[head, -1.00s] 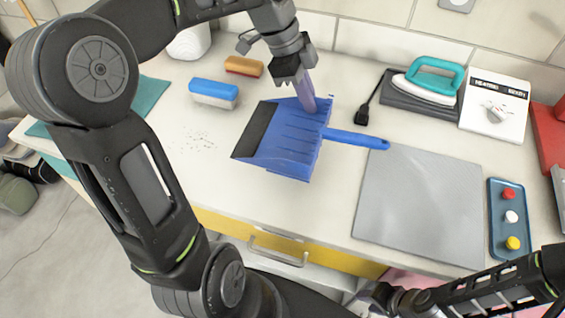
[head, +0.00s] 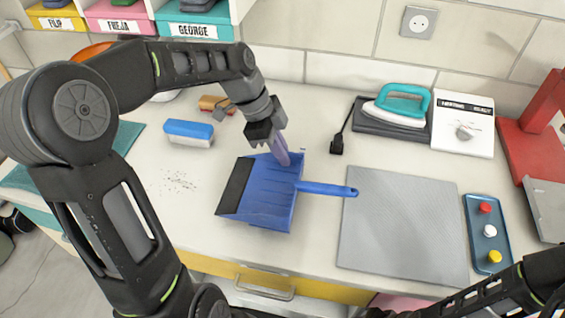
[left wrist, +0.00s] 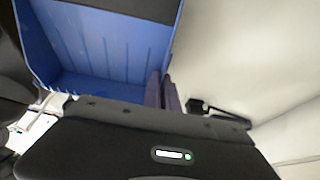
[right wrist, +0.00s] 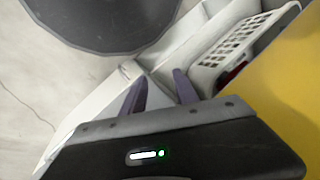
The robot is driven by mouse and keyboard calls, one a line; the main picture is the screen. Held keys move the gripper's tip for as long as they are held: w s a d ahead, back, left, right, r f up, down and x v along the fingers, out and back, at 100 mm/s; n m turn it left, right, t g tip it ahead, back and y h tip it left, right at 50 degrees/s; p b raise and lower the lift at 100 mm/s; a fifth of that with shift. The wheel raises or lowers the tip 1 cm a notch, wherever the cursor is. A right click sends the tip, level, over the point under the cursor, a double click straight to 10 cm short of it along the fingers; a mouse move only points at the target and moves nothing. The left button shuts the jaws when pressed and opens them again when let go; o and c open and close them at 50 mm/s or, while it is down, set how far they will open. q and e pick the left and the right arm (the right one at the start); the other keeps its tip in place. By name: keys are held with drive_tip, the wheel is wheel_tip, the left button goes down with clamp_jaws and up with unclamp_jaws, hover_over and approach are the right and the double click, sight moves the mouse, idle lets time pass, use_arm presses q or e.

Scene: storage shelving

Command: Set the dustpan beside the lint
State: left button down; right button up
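The blue dustpan (head: 262,200) with a dark front lip is on or just above the counter; I cannot tell if it touches. Its lip faces left and its handle (head: 325,188) points right over the grey mat's edge. The lint (head: 178,181) is a patch of dark specks on the counter, left of the lip with a gap. My left gripper (head: 281,154) is shut on the dustpan's rear rim; the left wrist view shows its fingers (left wrist: 161,90) close together at the blue wall (left wrist: 100,45). My right gripper (right wrist: 161,90) is open and empty, low beside the yellow drawer front.
A blue-and-white sponge (head: 188,134) lies behind the lint. A grey mat (head: 405,225) covers the counter right of the dustpan. Behind stand an iron (head: 397,105) and a white box (head: 463,125). A blue tray with coloured knobs (head: 483,215) is far right.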

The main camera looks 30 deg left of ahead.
use_arm(q)
drive_tip(key=shift+f, duration=1.75)
drive_tip(key=shift+f, duration=0.25)
drive_tip(key=c, duration=1.7)
unclamp_jaws()
drive_tip(key=shift+r, duration=0.1)
drive_tip(key=shift+r, duration=0.1)
drive_tip(key=v, duration=1.2)
